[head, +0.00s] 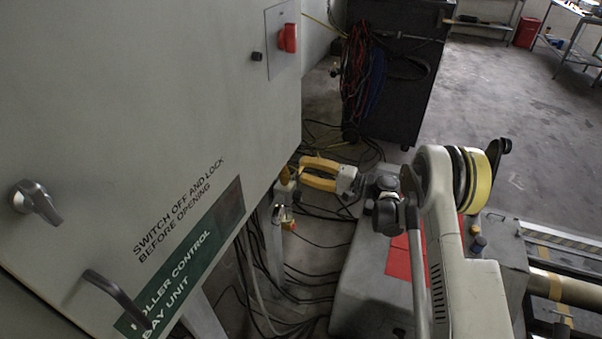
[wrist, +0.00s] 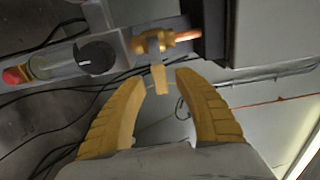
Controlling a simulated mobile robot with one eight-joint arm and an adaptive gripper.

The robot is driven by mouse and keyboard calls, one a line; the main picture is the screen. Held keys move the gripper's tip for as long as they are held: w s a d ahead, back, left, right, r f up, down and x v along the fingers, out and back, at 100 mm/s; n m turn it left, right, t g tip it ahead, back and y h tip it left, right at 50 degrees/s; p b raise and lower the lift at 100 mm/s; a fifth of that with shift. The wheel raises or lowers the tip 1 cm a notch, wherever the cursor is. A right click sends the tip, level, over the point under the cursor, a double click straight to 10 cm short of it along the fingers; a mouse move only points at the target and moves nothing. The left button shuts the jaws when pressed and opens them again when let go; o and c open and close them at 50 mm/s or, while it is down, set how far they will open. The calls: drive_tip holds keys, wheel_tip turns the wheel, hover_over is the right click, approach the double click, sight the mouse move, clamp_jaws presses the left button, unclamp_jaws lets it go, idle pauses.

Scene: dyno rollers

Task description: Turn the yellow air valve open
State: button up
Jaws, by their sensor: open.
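The yellow air valve shows in the wrist view as a brass body with a short flat yellow lever (wrist: 159,79) extending toward my gripper. In the head view it is a small yellow spot (head: 285,176) by the lower right edge of the control cabinet, with its details too small to tell. My gripper (head: 303,171) has yellow-orange fingers and is open, pointing left at the valve. In the wrist view the lever end lies between the open fingertips (wrist: 163,81), with a gap visible on each side. Contact cannot be seen.
A grey air unit with a black knob (wrist: 97,57) and red end (wrist: 14,76) adjoins the valve. The large grey control cabinet (head: 130,90) fills the left. Cables (head: 310,270) lie on the floor below. A black cabinet (head: 400,70) stands behind.

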drive_tip(key=shift+x, duration=0.8)
clamp_jaws()
